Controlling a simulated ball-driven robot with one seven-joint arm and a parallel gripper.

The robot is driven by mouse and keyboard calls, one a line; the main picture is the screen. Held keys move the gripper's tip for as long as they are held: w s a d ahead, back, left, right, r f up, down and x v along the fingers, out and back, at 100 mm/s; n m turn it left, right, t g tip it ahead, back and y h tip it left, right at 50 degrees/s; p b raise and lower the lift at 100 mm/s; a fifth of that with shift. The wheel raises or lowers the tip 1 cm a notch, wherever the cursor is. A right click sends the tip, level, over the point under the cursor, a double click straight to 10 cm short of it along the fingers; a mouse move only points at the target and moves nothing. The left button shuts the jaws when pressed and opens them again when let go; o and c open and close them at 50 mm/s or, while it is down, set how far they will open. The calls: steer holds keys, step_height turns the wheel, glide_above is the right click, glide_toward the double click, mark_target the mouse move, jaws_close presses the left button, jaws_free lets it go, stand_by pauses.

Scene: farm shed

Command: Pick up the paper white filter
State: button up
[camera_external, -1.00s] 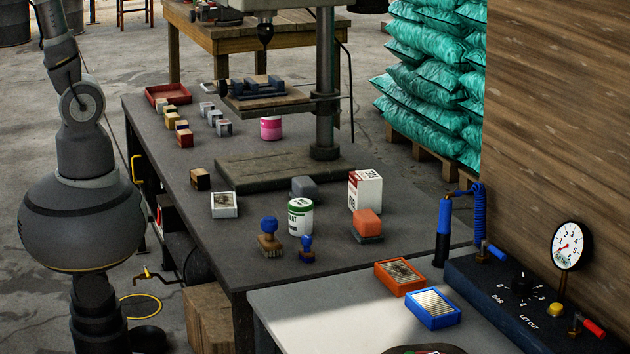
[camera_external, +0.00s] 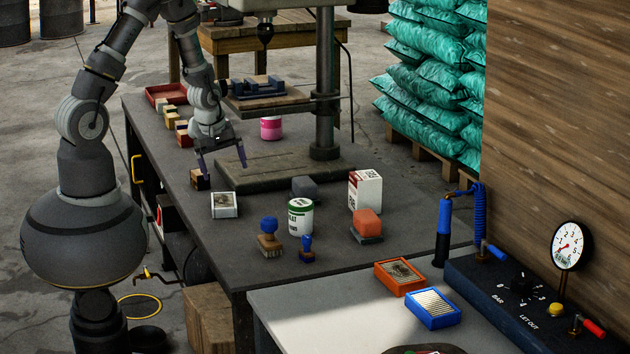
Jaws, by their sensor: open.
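Several framed, filter-like pieces are in view, and I cannot tell for certain which one is the paper white filter. A small white-framed piece (camera_external: 225,205) with a greyish face lies on the dark workbench (camera_external: 215,240). A blue-framed filter (camera_external: 432,308) with pale white pleats lies on the light table at the lower right. An orange-framed filter (camera_external: 399,277) with a brown, dirty face lies beside it. My gripper (camera_external: 224,172) is open and empty, fingers pointing down, appearing just above and behind the white-framed piece in the picture. One finger partly covers a small wooden block (camera_external: 200,181).
A drill press base (camera_external: 285,168) stands right of my gripper. Small blocks line the bench's left side. The front left bench is clear.

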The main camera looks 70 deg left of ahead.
mark_target(224, 200)
steer(key=shift+w+g+h+p, duration=0.2)
steer(key=shift+g+h+p, duration=0.1)
steer(key=shift+g+p, duration=0.4)
steer(key=shift+s+f+m+g+h+p, duration=0.15)
steer(key=shift+f+m+g+h+p, duration=0.2)
steer(key=shift+f+m+g, duration=0.3)
steer(key=f+b, duration=0.1)
steer(key=f, duration=0.1)
steer(key=f+b, duration=0.1)
steer(key=f, duration=0.1)
steer(key=f+b, duration=0.2)
steer(key=shift+s+d+f, duration=0.3)
steer(key=shift+s+f, duration=0.05)
steer(key=shift+f, duration=0.05)
steer(key=shift+w+f, duration=0.1)
steer(key=shift+f, duration=0.3)
steer(key=shift+r, duration=0.1)
steer(key=c, duration=1.2)
steer(key=shift+o, duration=0.2)
steer(key=shift+r, duration=0.1)
